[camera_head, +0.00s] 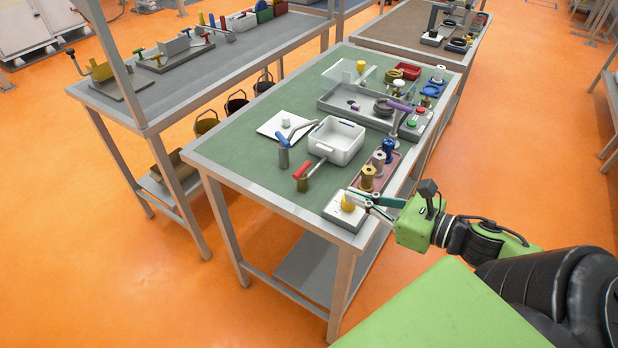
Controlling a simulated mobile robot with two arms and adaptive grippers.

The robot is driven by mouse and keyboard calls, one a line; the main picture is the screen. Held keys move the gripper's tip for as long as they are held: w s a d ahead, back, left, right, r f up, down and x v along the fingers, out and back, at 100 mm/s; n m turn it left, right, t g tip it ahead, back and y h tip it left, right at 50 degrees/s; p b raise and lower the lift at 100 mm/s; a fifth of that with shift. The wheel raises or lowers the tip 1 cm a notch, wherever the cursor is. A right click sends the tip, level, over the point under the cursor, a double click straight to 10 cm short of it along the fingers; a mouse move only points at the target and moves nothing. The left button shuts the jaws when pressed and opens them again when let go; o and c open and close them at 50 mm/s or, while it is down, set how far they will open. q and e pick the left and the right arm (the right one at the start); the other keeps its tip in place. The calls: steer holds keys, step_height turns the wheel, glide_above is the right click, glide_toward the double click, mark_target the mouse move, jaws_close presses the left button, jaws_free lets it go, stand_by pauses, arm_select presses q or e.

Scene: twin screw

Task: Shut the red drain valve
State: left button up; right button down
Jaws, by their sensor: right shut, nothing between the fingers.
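A small valve with a red handle (301,171) stands near the front of the green-topped table. A brass-coloured body (303,184) is under the red part, and a grey bar runs from it toward the white tub. I cannot tell from this view whether the valve is open or shut. My right gripper (355,197) is shut and empty at the table's front right corner. Its fingertips are by the yellow knob (348,202) on a white box (341,212); I cannot tell if they touch. The gripper is to the right of the red valve, apart from it. My left gripper is out of view.
A similar valve with a blue handle (281,139) stands behind the red one. A white tub (337,141) is close behind and right. Several spools, including a brass one (368,179), line the right edge. Bare green surface lies left of the valves.

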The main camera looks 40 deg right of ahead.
glide_toward(300, 176)
steer(key=x, duration=0.5)
steer(key=shift+w+r, duration=0.15)
steer(key=shift+w, duration=0.1)
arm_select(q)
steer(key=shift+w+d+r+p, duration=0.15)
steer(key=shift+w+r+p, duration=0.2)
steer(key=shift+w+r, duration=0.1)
arm_select(e)
steer(key=shift+x, duration=0.9)
steer(key=shift+a, duration=0.1)
